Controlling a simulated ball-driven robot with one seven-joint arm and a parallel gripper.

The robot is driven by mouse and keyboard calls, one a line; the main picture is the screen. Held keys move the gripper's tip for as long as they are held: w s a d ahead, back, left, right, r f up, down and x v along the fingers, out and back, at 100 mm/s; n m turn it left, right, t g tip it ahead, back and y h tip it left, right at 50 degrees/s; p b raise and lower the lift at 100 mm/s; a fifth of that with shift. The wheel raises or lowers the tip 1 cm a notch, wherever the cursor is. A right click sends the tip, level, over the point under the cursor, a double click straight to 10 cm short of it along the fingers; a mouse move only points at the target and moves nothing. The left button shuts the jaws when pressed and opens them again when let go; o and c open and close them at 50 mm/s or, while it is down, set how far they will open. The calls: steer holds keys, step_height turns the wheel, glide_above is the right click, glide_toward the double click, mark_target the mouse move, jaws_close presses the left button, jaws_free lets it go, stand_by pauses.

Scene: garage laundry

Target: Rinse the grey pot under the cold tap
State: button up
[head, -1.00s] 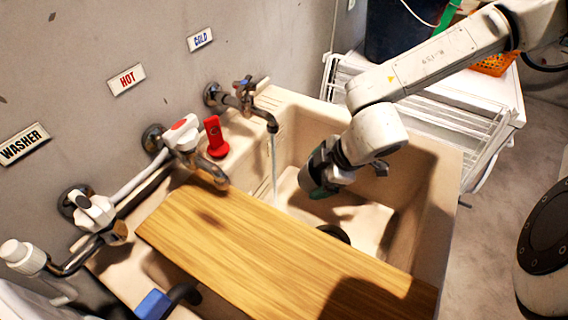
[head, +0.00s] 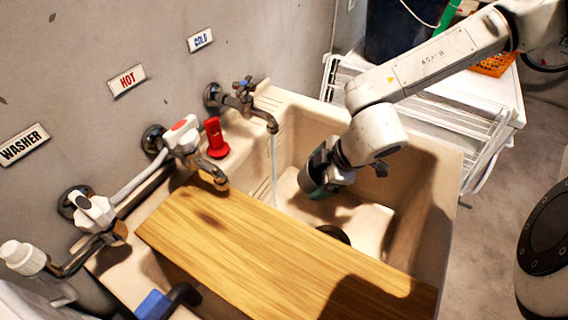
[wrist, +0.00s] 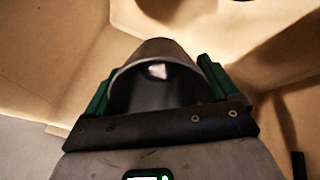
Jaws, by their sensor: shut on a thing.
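The grey pot (wrist: 158,52) shows in the wrist view between the green fingers of my gripper (wrist: 155,90), which is shut on it. I see into its open, dark inside, where there is a bright spot. In the head view my gripper (head: 318,187) is low inside the cream sink basin; I cannot clearly tell the pot from the gripper there. The cold tap (head: 268,119) is on the wall under the COLD sign (head: 200,40). A thin water stream (head: 274,165) falls from it into the basin, to the left of my gripper and apart from it.
A wooden board (head: 270,250) lies across the near part of the sink (head: 440,190). A dark round thing (head: 334,232) shows at the board's far edge. A hot tap (head: 190,150) and a red object (head: 216,138) are at the left. A white rack (head: 490,130) stands behind.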

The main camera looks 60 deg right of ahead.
steer(key=s+r+p, duration=0.1)
steer(key=s+r, duration=0.3)
steer(key=s, duration=0.1)
steer(key=shift+a, duration=0.2)
stand_by(0.3)
stand_by(1.1)
